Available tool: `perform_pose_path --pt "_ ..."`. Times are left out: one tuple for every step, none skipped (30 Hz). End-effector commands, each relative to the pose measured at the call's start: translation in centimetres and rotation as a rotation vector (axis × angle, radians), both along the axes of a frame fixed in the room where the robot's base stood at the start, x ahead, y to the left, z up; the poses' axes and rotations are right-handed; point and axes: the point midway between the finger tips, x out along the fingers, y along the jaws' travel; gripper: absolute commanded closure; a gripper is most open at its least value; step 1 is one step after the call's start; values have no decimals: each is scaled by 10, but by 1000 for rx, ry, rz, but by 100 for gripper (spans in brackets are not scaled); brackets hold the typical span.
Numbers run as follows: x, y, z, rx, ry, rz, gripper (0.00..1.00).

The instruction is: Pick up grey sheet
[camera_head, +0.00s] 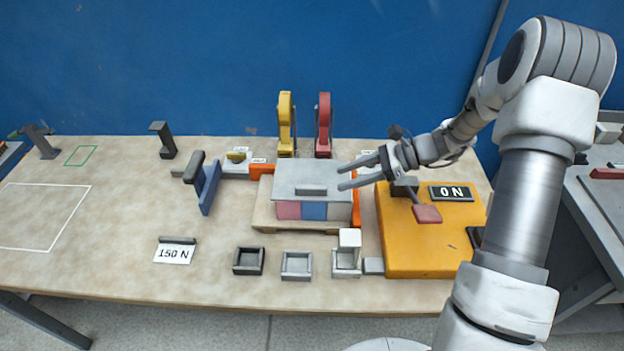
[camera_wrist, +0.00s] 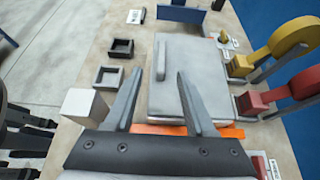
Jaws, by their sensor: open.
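The grey sheet (camera_head: 300,172) lies flat on a row of pink and blue blocks (camera_head: 313,210). A short grey bar (camera_head: 311,191) stands on its top near the front edge. The sheet also shows in the wrist view (camera_wrist: 200,85), with the bar (camera_wrist: 161,62) on its left side. My gripper (camera_head: 340,178) is at the sheet's right edge in the head view, its fingers apart, empty and pointing left. In the wrist view my gripper (camera_wrist: 160,73) has the bar between and beyond its fingertips. I cannot tell the height of the fingers above the sheet.
A wooden base (camera_head: 262,216) and orange pieces (camera_head: 355,208) surround the blocks. Yellow (camera_head: 285,120) and red (camera_head: 323,120) upright clamps stand behind. An orange panel (camera_head: 430,245) is at right. Small trays (camera_head: 297,277) and a white cube (camera_head: 350,238) are in front. The left table is fairly clear.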

Motion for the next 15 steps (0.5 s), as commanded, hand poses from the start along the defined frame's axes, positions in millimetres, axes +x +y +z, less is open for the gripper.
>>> perform_pose_path --pt "-1 11 -5 2 3 4 45" --pt "0 16 -8 1 2 4 45" --pt "0 22 -12 1 2 4 45" --pt "0 27 -14 1 2 4 45" --pt "1 30 -16 0 1 3 45" --pt "1 34 -18 0 1 3 45" --pt "1 37 -20 1 1 2 45" --pt "1 39 -21 1 1 2 45" --pt "1 41 -22 0 0 1 45" --pt "1 42 -23 0 0 1 45" --pt "1 43 -23 -1 0 1 45" --pt "2 44 -24 -1 0 1 45" --pt "2 46 -25 -1 -1 2 45" --pt "2 47 -25 -1 -1 3 45" --pt "2 50 -27 0 -1 3 45"
